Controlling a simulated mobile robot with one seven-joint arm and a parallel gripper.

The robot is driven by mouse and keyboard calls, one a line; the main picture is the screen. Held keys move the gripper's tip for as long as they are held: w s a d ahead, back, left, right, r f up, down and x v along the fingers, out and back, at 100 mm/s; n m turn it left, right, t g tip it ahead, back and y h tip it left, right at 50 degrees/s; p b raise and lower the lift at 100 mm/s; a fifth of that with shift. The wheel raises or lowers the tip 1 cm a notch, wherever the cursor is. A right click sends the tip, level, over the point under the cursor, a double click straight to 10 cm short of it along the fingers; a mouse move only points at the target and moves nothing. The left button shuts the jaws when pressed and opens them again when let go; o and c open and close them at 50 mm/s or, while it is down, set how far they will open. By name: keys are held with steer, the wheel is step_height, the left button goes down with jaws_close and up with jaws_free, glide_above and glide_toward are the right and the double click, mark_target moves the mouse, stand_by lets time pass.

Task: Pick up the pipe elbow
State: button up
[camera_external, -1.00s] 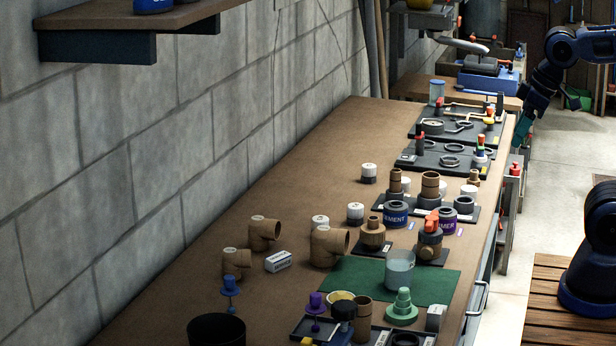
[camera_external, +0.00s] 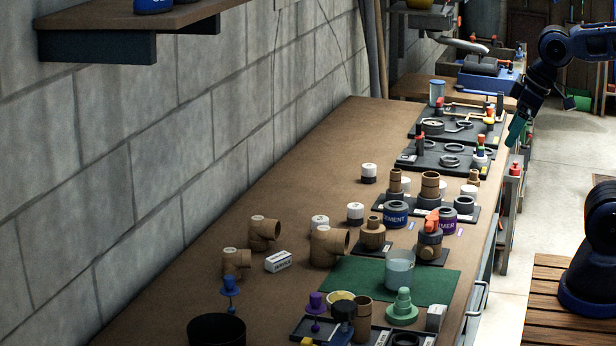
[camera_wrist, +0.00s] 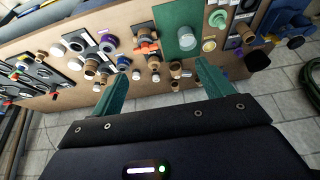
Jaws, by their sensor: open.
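Several brown pipe elbows lie on the wall side of the bench in the external view: one (camera_external: 264,232) at the back, a larger one (camera_external: 327,246) beside the green mat, and a smaller one (camera_external: 235,262) nearer the camera. Which one is meant cannot be told. My gripper (camera_external: 515,132) hangs at the bench's far right edge, well away from all three. In the wrist view my gripper (camera_wrist: 160,87) has its two green fingers wide apart with nothing held between them. Small brown fittings show beyond the fingers, too small to identify surely.
The green mat (camera_external: 345,284) carries a beaker (camera_external: 399,268). Cement and primer cans, fittings and a valve (camera_external: 430,240) stand along the bench's right side. A dark tray of parts (camera_external: 290,327) lies in front. The bench middle toward the wall (camera_external: 290,180) is clear. A block wall bounds the left.

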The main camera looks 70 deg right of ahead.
steer(key=w+f, duration=0.1)
steer(key=w, duration=0.8)
glide_above(326, 244)
steer(key=s+d, duration=0.3)
steer(key=s, duration=0.1)
steer(key=shift+n, duration=0.3)
step_height(326, 244, down, 20)
steer(key=shift+w+r, duration=0.15)
steer(key=shift+x, duration=6)
steer(key=shift+a, duration=0.1)
steer(key=c, duration=1.1)
